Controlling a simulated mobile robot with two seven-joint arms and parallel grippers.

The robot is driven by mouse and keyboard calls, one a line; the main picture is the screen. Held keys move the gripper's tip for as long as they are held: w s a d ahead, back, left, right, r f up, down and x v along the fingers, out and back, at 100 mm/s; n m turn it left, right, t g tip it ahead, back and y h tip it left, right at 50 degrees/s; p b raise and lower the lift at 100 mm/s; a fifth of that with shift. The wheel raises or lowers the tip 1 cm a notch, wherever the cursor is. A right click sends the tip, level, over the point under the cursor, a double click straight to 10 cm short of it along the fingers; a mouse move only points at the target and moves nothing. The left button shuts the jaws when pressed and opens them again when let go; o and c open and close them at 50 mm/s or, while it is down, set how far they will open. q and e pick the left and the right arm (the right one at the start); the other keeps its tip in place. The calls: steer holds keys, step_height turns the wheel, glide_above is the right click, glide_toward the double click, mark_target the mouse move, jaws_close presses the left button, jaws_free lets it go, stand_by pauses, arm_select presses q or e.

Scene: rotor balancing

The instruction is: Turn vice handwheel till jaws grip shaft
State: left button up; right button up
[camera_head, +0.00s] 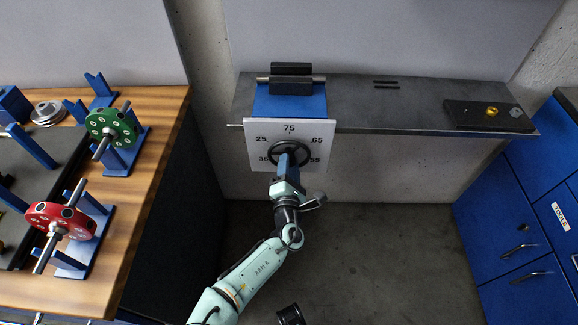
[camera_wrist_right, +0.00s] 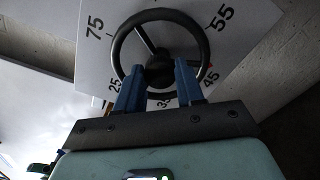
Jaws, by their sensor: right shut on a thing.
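The vice (camera_head: 290,103) is blue with dark jaws (camera_head: 291,69) and stands on a grey metal shelf. A grey shaft (camera_head: 318,79) lies crosswise at the jaws; I cannot tell whether they touch it. A white dial plate (camera_head: 262,130) with numbers hangs on the vice's front. The black handwheel (camera_head: 304,147) sits before the dial; in the right wrist view the wheel (camera_wrist_right: 116,50) shows its rim and spokes. My right gripper (camera_head: 288,158) is at the wheel's lower part, its blue fingers (camera_wrist_right: 159,85) shut on it. My left gripper is not in view.
A wooden bench (camera_head: 142,190) at left bears a green rotor (camera_head: 112,127) and a red rotor (camera_head: 62,220) on blue stands. A dark plate (camera_head: 470,116) with small parts lies on the shelf's right end. Blue cabinets (camera_head: 520,215) stand at right.

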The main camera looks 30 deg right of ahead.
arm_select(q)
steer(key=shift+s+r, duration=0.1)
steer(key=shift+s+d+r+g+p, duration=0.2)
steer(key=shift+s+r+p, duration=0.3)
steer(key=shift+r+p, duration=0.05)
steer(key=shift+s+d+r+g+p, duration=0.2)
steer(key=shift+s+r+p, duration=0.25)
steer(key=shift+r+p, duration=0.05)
arm_select(e)
steer(key=shift+m, duration=13.1)
steer(key=shift+w, duration=0.1)
steer(key=o, duration=1)
steer(key=shift+o, duration=0.2)
steer(key=shift+f, duration=0.1)
